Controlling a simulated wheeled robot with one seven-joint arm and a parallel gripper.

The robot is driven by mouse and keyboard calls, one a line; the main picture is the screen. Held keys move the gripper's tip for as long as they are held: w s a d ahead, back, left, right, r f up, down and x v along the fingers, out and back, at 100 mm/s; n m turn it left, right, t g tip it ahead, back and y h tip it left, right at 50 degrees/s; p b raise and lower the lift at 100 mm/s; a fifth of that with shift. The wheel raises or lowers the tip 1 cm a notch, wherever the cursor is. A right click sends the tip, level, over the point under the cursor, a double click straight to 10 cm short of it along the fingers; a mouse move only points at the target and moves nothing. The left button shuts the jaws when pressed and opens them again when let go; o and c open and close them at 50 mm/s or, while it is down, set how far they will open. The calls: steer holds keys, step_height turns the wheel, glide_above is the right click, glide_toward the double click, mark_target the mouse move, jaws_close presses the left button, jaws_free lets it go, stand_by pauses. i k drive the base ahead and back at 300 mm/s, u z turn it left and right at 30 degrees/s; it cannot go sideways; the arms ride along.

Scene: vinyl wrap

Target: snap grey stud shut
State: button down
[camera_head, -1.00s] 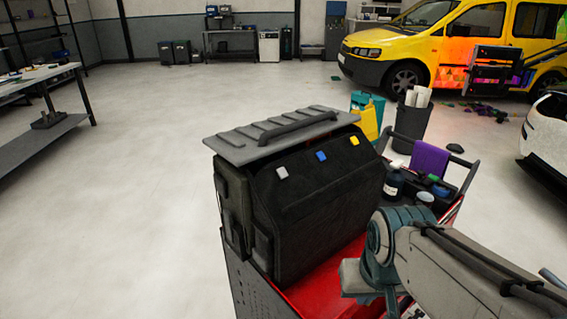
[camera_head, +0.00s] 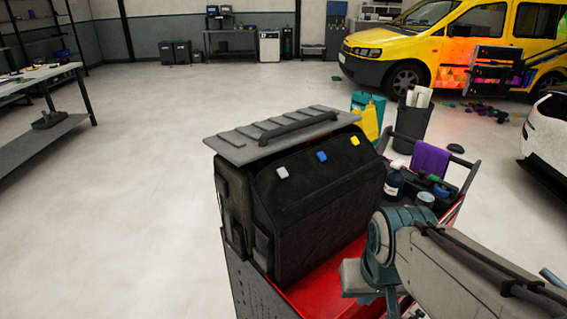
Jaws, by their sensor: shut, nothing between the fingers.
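A black bag (camera_head: 318,205) stands on a red cart, with a grey ribbed lid and handle (camera_head: 285,133) across its top. The grey stud (camera_head: 282,172) is a small light square at the left of the bag's sloping front flap. A blue stud (camera_head: 321,156) and a yellow stud (camera_head: 355,141) sit in line to its right. I cannot tell from here whether any stud is snapped. My arm shows at the lower right, in front of the cart and to the right of the bag. My gripper's fingers are not visible.
The red cart (camera_head: 343,262) has bare surface right of the bag. Bottles (camera_head: 394,184) and a purple cloth (camera_head: 431,158) are at its far end. A dark bin (camera_head: 411,122), a yellow van (camera_head: 455,45) and a workbench (camera_head: 40,73) stand beyond. The floor at left is clear.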

mark_target(282, 172)
steer(key=k, duration=1.35)
steer(key=u, duration=0.6)
steer(key=i, duration=1.2)
steer(key=z, duration=0.6)
